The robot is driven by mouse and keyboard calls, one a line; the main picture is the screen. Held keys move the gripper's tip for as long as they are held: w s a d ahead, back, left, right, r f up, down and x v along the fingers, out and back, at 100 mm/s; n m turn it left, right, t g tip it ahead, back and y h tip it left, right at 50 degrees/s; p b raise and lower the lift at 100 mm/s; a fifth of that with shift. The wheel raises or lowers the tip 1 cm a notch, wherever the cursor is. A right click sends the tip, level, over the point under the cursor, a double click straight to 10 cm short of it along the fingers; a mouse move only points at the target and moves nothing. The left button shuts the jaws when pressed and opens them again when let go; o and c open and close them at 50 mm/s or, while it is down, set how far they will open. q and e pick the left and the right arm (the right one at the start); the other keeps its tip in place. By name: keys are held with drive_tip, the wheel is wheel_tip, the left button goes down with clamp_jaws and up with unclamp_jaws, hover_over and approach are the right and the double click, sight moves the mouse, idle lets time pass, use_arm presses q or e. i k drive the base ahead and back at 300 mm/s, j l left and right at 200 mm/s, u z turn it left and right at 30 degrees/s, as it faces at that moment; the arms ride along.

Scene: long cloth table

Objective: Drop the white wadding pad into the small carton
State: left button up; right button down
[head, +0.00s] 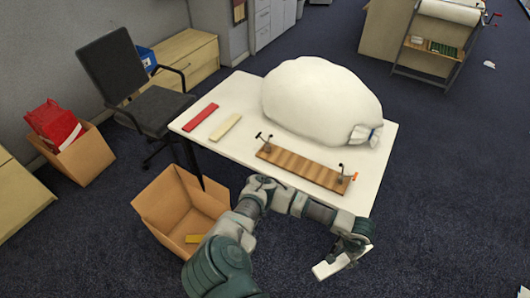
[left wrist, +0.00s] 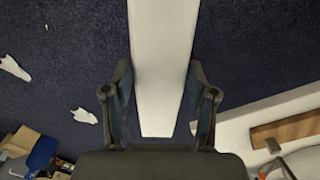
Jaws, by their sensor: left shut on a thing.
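My left gripper (head: 350,252) is shut on the white wadding pad (head: 328,268), a flat pale strip. It holds the pad off the table's near right side, over the carpet. In the left wrist view the pad (left wrist: 163,35) runs lengthwise between the two fingers of the gripper (left wrist: 160,75). My right gripper is not in view.
The white table (head: 236,92) bears a big white stuffed bag (head: 318,98), a wooden board with clamps (head: 300,168), a red strip (head: 201,117) and a cream strip (head: 226,127). A dark office chair (head: 128,80) stands behind the cartons. Carpet right of the table is mostly clear.

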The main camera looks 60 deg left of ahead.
sight(195, 235)
drive_tip(key=k+j, duration=0.25)
drive_tip(key=j, duration=0.15)
drive_tip(key=k+j, duration=0.25)
drive_tip(key=j, duration=0.2)
drive_tip(key=k+j, duration=0.55)
drive_tip(key=j, duration=0.3)
drive_tip(key=k+j, duration=0.25)
drive_tip(key=j, duration=0.15)
